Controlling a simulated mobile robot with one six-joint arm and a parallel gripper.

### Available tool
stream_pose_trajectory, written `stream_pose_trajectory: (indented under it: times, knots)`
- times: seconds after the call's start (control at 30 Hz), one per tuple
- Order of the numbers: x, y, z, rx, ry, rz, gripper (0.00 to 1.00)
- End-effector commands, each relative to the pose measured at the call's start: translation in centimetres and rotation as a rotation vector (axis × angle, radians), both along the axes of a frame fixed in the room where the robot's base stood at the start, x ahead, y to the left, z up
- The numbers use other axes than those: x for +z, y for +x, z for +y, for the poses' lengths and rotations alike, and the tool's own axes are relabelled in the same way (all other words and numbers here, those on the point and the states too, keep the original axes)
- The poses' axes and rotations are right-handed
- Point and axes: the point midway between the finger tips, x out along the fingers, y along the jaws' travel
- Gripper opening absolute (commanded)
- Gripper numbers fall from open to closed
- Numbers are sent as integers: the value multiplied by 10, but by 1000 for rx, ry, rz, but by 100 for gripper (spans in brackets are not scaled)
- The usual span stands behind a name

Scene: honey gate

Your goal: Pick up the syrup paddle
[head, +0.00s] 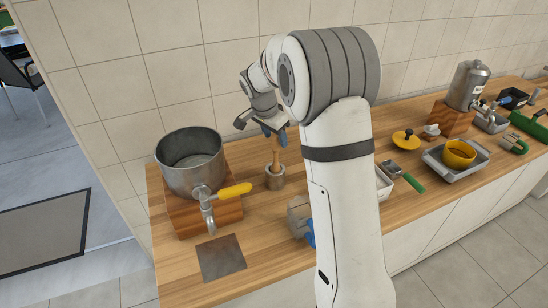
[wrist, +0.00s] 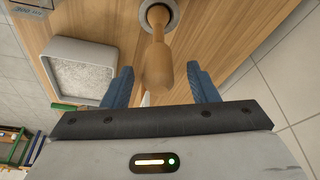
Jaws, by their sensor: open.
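The syrup paddle (head: 276,158) has a light wooden handle and stands upright in a small grey metal cup (head: 275,180) on the wooden counter. Its lower end is hidden inside the cup. My gripper (head: 275,138) is above it, pointing down, with blue fingers. In the wrist view the paddle's thick handle end (wrist: 158,70) lies between the two open fingers of my gripper (wrist: 159,72), with a gap visible on each side. The cup's rim (wrist: 172,22) shows at the top of that view.
A large metal pot (head: 190,160) with a yellow-handled tap (head: 235,190) stands on a wooden block left of the cup. A grey plate (head: 221,258) lies in front. A white tray (wrist: 62,48) is beside the paddle. A tiled wall (head: 180,70) is behind.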

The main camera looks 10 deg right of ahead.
Motion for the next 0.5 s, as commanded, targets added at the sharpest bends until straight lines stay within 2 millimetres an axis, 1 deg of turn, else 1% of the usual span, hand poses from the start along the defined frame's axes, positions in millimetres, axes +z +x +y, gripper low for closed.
stream_pose_trajectory:
  times: [0.2, 0.33, 0.5]
  knots:
    - [-31, 3, -8, 0, 0, 4, 53]
    - [-38, 4, -9, 1, 1, 1, 53]
    - [-39, 5, -9, 2, 0, 0, 53]
